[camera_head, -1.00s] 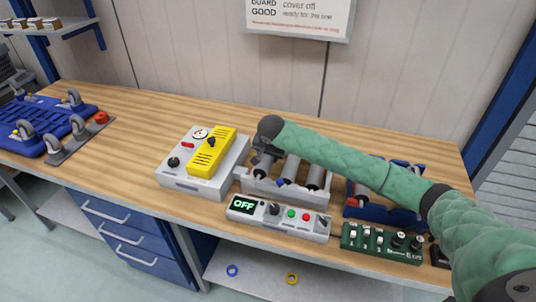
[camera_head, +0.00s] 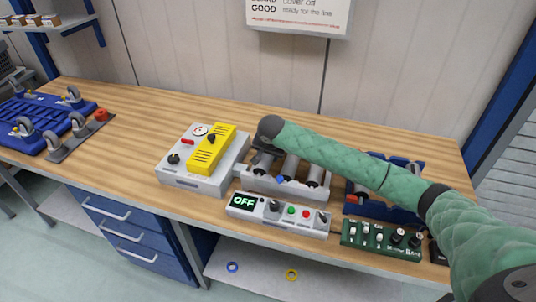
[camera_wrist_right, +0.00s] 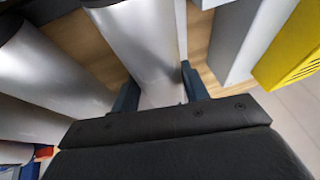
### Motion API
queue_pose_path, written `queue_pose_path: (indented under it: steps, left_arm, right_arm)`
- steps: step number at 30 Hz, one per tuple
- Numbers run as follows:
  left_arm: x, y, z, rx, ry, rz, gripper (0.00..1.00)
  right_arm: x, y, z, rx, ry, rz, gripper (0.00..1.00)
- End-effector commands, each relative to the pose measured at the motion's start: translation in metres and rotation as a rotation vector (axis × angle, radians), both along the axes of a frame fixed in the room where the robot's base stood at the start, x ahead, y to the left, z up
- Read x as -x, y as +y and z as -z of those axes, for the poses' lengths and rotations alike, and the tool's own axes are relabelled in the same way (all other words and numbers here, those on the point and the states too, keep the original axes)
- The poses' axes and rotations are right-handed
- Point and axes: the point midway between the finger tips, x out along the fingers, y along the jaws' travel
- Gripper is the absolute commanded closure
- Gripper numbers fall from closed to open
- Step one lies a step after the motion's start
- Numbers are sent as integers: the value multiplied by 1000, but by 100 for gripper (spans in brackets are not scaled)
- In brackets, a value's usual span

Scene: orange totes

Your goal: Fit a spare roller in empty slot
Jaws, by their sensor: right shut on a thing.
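The roller unit (camera_head: 257,185) is a pale grey frame in the middle of the bench, with grey rollers (camera_head: 291,167) lying side by side in it. My right gripper (camera_head: 263,165) is at the unit's left end, mostly hidden behind its own wrist. In the right wrist view, the gripper's dark fingers (camera_wrist_right: 160,92) are shut on a light grey roller (camera_wrist_right: 145,45). Whether this roller is seated in the frame is hidden. Other rollers (camera_wrist_right: 50,80) lie to its left, apart from the fingers. My left gripper is not in view.
A grey box with a yellow cover (camera_head: 212,150) stands close to the left of the unit. A control box reading OFF (camera_head: 278,213) sits in front. A blue rack (camera_head: 405,212) and green switch panel (camera_head: 381,241) are at right, partly under my arm. The back of the bench is clear.

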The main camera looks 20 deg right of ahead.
Motion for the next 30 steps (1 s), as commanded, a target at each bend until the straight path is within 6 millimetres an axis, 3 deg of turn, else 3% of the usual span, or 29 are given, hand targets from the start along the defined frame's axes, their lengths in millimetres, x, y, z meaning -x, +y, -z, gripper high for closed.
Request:
queue_pose_path:
  steps: [11,12,15,30]
  left_arm:
    - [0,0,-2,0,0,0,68]
    - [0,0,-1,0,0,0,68]
    - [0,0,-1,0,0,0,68]
    - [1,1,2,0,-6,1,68]
  right_arm:
    - [0,0,3,-1,-1,0,91]
    - [0,0,3,-1,-1,0,47]
    - [0,0,3,-1,-1,0,30]
    - [0,0,4,0,0,0,30]
